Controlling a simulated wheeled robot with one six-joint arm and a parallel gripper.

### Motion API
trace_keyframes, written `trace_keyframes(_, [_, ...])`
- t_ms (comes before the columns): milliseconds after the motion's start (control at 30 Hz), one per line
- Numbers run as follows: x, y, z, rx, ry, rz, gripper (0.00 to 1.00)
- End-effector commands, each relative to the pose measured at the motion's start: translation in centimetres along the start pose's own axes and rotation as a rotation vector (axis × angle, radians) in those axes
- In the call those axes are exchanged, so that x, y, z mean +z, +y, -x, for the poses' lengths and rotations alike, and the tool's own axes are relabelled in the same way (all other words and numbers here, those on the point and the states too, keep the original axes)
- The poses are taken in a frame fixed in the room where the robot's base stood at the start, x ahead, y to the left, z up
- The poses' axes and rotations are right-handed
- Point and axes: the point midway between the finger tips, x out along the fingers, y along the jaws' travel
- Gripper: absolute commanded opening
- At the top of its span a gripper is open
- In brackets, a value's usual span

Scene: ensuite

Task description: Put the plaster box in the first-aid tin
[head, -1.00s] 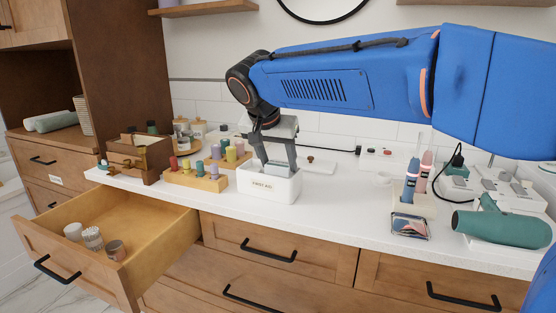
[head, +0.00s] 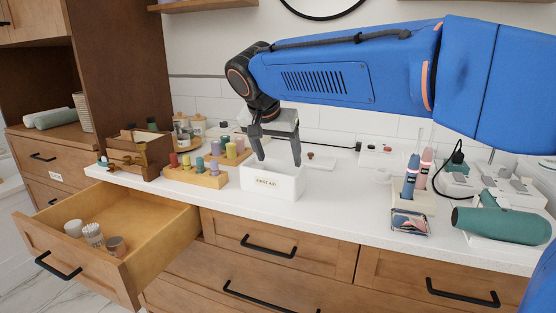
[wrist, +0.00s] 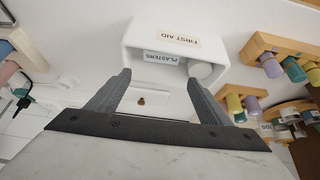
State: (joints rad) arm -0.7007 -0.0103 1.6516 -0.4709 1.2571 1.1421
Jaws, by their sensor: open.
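The first-aid tin (head: 273,183) is a white open-topped box labelled FIRST AID on the counter; it also shows in the wrist view (wrist: 150,33). The plaster box (wrist: 160,58), with a PLASTERS label, lies inside the tin in the wrist view. In the head view the tin's front wall hides it. A white round item (wrist: 205,70) is beside it in the tin. My gripper (head: 280,162) is open over the tin, its fingertips around rim height. In the wrist view my gripper (wrist: 158,78) has its fingers apart with nothing held between them.
A wooden rack of coloured bottles (head: 196,176) stands left of the tin, with a wooden caddy (head: 138,155) beyond. An open drawer (head: 150,225) juts out at lower left. To the right are a glass dish (head: 410,222), brush holder (head: 412,203) and green hair dryer (head: 500,226).

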Motion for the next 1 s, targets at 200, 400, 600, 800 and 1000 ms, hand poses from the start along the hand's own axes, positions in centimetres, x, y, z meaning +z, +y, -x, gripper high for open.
trace_keyframes(200, [0.1, -0.1, 4.2, -0.003, 0.001, 0.001, 0.72])
trace_keyframes(400, [0.1, -0.1, 8.0, -0.003, 0.001, 0.002, 0.72])
trace_keyframes(600, [0.1, -0.1, 10.6, -0.001, 0.0, 0.001, 0.72])
trace_keyframes(800, [0.1, 0.0, 11.7, 0.0, -0.001, 0.001, 0.72])
trace_keyframes(1000, [0.1, 0.0, 11.7, 0.0, -0.001, 0.001, 0.72])
